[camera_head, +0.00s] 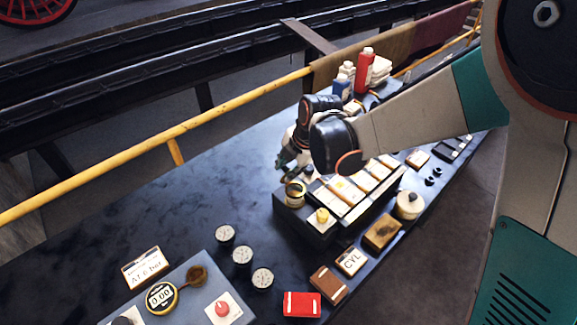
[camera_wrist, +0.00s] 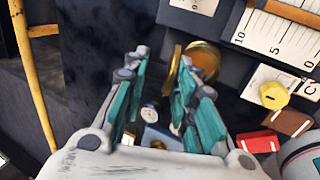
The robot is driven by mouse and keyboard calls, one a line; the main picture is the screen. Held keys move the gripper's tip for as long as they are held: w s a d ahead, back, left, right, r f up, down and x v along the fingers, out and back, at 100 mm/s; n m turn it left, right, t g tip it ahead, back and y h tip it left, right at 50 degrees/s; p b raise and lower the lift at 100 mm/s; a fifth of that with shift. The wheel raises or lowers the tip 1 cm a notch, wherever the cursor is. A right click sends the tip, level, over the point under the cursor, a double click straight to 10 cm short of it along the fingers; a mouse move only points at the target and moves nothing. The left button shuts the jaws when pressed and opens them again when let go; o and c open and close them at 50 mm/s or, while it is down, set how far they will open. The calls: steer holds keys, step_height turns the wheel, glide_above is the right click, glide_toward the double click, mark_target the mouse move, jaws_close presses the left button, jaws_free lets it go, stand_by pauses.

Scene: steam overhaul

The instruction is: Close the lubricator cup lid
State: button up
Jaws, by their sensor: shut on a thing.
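The lubricator cup (camera_head: 295,194) is a small round brass cup at the left end of a dark block on the bench. It also shows at the top of the wrist view (camera_wrist: 205,62). Its brass lid (camera_wrist: 174,66) stands up, seen almost edge-on at the cup's left side. My gripper (camera_wrist: 162,68) has its fingertips at the lid, and the lid lies along the inner side of the right finger. The jaws are shut on the lid, though the left finger looks apart from it from this angle. In the head view my wrist partly hides the fingers.
A yellow knob (camera_wrist: 273,95) and a white scale panel (camera_wrist: 280,40) sit right of the cup. Several round gauges (camera_head: 242,255) and a red box (camera_head: 301,304) stand in front. A yellow rail (camera_head: 150,143) runs behind. The bench's left part is clear.

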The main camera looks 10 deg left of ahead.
mark_target(302, 194)
steer(key=shift+s+d+f+t+y+b, duration=0.15)
steer(key=shift+s+d+t+y+b, duration=0.25)
steer(key=shift+b, duration=0.3)
steer(key=shift+s+d+f+t+y+b, duration=0.1)
steer(key=shift+s+d+t+y+b, duration=0.25)
steer(key=shift+y+b, duration=0.3)
steer(key=shift+s+d+f+t+y+b, duration=0.2)
steer(key=shift+t+y+b, duration=0.25)
steer(key=shift+b, duration=0.35)
steer(key=shift+s+d+f+t+y+b, duration=0.1)
steer(key=shift+d+f+t+y+b, duration=0.2)
steer(key=shift+b, duration=0.5)
steer(key=t+y+b, duration=0.1)
steer(key=b, duration=0.1)
steer(key=s+d+f+t+y+b, duration=0.1)
steer(key=b, duration=0.2)
steer(key=shift+f+t+y+b, duration=0.2)
steer(key=shift+t+y+b, duration=0.15)
steer(key=shift+b, duration=0.65)
steer(key=shift+s+d+f+t+y+b, duration=0.35)
steer(key=shift+t+y+b, duration=0.4)
steer(key=shift+b, duration=1.2)
steer(key=o, duration=0.9)
